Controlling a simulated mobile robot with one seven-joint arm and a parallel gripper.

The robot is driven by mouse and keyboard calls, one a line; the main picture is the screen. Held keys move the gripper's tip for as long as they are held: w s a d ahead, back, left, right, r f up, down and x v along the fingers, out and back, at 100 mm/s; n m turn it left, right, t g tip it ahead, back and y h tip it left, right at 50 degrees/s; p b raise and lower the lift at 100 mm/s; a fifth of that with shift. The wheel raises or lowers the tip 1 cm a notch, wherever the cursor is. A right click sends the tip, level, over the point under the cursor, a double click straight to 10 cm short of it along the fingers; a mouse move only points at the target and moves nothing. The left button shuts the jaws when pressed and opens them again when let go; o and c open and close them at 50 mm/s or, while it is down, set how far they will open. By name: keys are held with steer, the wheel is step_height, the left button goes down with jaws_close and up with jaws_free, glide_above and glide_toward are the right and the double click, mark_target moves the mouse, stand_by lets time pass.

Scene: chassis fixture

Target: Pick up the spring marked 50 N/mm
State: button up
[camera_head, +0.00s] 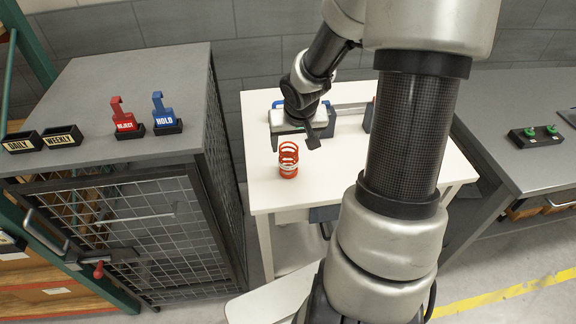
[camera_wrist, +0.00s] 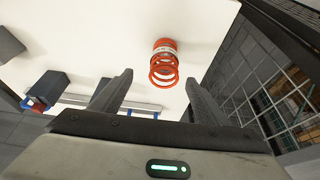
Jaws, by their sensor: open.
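A red coil spring with a pale band (camera_head: 288,160) stands upright on the white table (camera_head: 262,192), near its left edge. It also shows in the wrist view (camera_wrist: 164,62), beyond and between my fingertips. The marking on its band is too small to read. My gripper (camera_head: 312,138) is above the table, behind and to the right of the spring in the head view. Its two fingers (camera_wrist: 158,84) are apart with nothing between them, and they do not touch the spring.
A fixture with a rail (camera_head: 352,106) lies at the table's back. A wire cage cabinet (camera_head: 130,68) on the left carries a red REJECT tag (camera_head: 124,122), a blue HOLD tag (camera_head: 163,112) and DAILY and WEEKLY boxes (camera_head: 62,136). A grey bench (camera_head: 490,100) stands right. The table front is clear.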

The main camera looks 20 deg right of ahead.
mark_target(289, 157)
steer(key=b+x, duration=0.1)
steer(key=x, duration=0.3)
steer(key=shift+w+f, duration=0.1)
steer(key=shift+f, duration=0.05)
steer(key=x, duration=0.1)
steer(key=b+x, duration=0.1)
steer(key=x, duration=0.1)
steer(key=a+b+x, duration=0.1)
steer(key=shift+d+f, duration=0.1)
steer(key=shift+f, duration=0.2)
steer(key=shift+d+f, duration=0.1)
steer(key=shift+f, duration=0.25)
steer(key=shift+r, duration=0.1)
steer(key=c, duration=1.5)
steer(key=shift+o, duration=0.2)
steer(key=shift+r, duration=0.1)
